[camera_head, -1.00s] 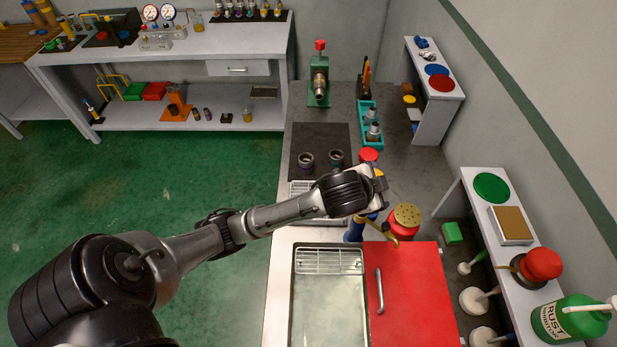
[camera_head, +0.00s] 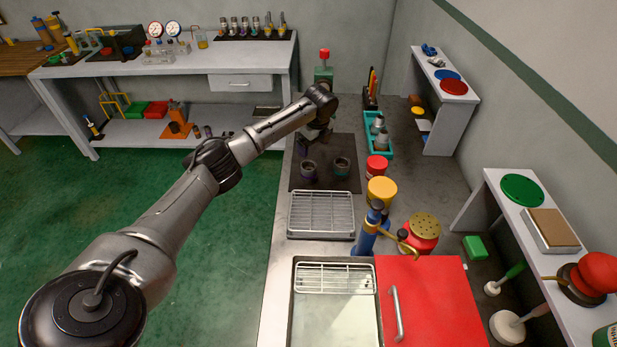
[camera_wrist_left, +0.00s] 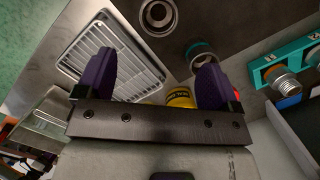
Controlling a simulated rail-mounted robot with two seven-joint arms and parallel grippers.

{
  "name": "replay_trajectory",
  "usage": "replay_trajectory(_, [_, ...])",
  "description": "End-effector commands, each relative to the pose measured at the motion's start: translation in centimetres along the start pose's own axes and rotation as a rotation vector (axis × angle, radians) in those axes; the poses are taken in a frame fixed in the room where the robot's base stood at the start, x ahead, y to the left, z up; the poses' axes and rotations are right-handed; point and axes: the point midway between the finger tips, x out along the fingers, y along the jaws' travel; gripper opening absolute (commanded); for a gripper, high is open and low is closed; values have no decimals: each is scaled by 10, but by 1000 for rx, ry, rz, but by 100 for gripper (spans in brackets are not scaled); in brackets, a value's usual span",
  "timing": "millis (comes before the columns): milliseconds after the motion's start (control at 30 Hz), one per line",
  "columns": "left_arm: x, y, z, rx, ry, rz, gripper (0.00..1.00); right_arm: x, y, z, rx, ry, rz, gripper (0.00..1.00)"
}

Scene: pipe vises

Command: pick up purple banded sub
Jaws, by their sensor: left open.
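Two dark, hollow ring-shaped subs stand upright on a dark mat (camera_head: 325,184). The left sub (camera_head: 308,170) has an open top and shows at the top of the left wrist view (camera_wrist_left: 158,15); its band colour is not clear. The right sub (camera_head: 342,168) shows a teal band in the left wrist view (camera_wrist_left: 201,55). My left gripper (camera_head: 315,143) is open and empty above the back of the mat, behind the subs. Its purple fingers are spread in the left wrist view (camera_wrist_left: 155,70). My right gripper is out of view.
A green vise (camera_head: 323,74) stands behind my left gripper, partly hidden by my arm. A teal tray (camera_head: 366,140) with fittings, a red can (camera_head: 376,166) and a yellow-topped container (camera_head: 381,190) stand right. A wire rack (camera_head: 320,215) lies in front.

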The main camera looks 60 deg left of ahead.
Motion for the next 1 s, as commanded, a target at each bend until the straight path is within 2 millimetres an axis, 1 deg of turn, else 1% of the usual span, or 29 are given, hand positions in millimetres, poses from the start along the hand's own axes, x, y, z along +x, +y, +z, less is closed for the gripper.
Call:
replay_trajectory(100, [19,2,5,8,8,12,87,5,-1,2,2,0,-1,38])
replay_trajectory(300, [54,3,4,10,9,13,87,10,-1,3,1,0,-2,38])
replay_trajectory(400, [68,3,4,9,9,12,87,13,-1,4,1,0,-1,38])
replay_trajectory(533, [80,3,4,9,9,11,87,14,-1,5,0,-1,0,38])
replay_trajectory(767, [91,3,4,10,8,10,87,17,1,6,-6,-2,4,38])
replay_trajectory(1000, [122,3,4,8,7,11,87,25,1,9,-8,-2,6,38])
